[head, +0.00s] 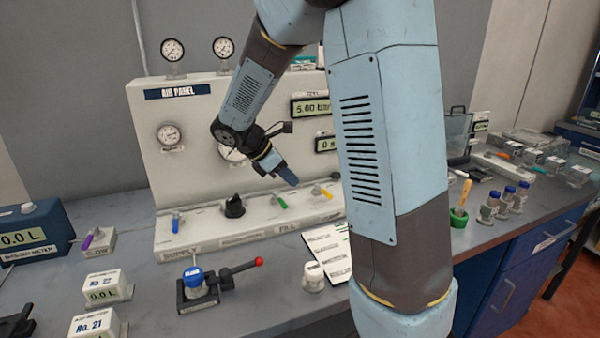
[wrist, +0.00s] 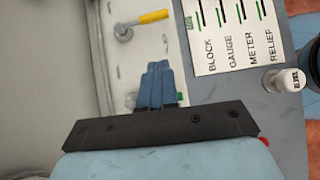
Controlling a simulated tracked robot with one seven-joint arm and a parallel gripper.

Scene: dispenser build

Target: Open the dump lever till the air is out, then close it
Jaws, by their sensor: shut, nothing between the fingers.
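The air panel (head: 205,110) stands at the back of the bench. Its lower ledge carries a blue lever (head: 176,224), a black knob (head: 234,206), a green lever (head: 281,202) and a yellow lever (head: 326,194). The dump label is not readable; the yellow lever, right of the one marked FILL, may be the dump lever. It also shows in the wrist view (wrist: 153,17), beyond my fingertips and apart from them. My gripper (head: 291,181) is shut and empty, just above the green lever, which the fingers mostly hide in the wrist view.
A display (head: 311,107) reads about 5.00 bar. A printed card (head: 328,250) and a small white-capped pot (head: 313,277) lie in front of the ledge. A clamp with a red-knobbed handle (head: 259,262) holds a blue-capped part. My arm hides the panel's right end.

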